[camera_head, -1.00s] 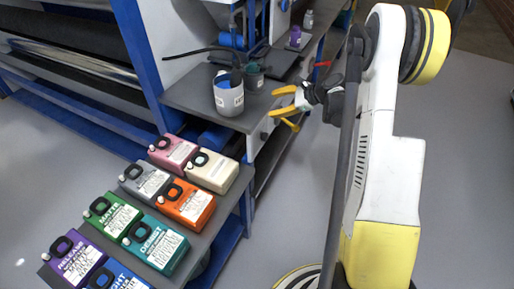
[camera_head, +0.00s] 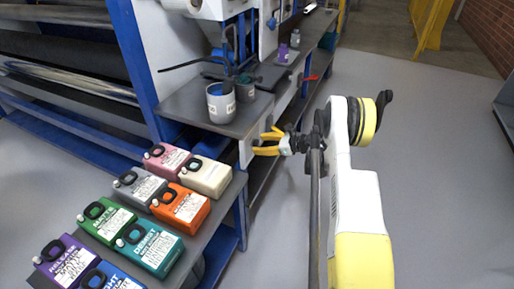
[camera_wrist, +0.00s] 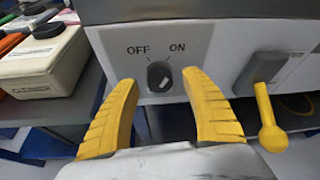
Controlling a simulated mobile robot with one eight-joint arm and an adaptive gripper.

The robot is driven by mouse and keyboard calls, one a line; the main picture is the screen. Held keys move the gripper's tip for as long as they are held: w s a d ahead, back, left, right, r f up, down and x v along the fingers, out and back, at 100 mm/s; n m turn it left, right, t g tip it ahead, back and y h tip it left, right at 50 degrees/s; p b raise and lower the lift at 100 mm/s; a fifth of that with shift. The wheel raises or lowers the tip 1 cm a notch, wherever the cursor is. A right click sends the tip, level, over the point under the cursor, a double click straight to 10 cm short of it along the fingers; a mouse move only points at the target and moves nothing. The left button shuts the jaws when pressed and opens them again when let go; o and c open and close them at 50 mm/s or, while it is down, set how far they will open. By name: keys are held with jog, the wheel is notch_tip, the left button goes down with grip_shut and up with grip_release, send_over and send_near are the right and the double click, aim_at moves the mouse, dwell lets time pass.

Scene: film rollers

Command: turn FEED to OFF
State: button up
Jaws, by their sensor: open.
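A black rotary knob (camera_wrist: 159,76) sits on a pale panel (camera_wrist: 198,47) with OFF printed at its upper left and ON at its upper right. A small light mark shows on the knob; which label it points to is hard to tell. No FEED label is readable. My gripper (camera_wrist: 158,83) is open, its yellow fingers on either side of the knob in the picture, with no clear contact. In the head view my gripper (camera_head: 268,141) is beside the front edge of the machine's shelf; the knob cannot be made out there.
A yellow-handled lever (camera_wrist: 266,112) stands right of the knob. In the head view, a grey cup (camera_head: 221,104) is on the dark shelf (camera_head: 197,113) above my gripper. Several coloured jugs, including an orange one (camera_head: 181,206), stand on a lower bench. Open floor lies right.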

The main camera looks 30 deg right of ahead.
jog(key=shift+x, duration=0.95)
jog(key=c, duration=1.2)
jog(key=n+t+h, duration=0.1)
jog(key=n, duration=0.1)
jog(key=n+t+h, duration=0.1)
jog(key=n, duration=0.1)
jog(key=n+t+h, duration=0.1)
jog(key=n+t, duration=0.1)
jog(key=n, duration=0.2)
jog(key=shift+n, duration=0.3)
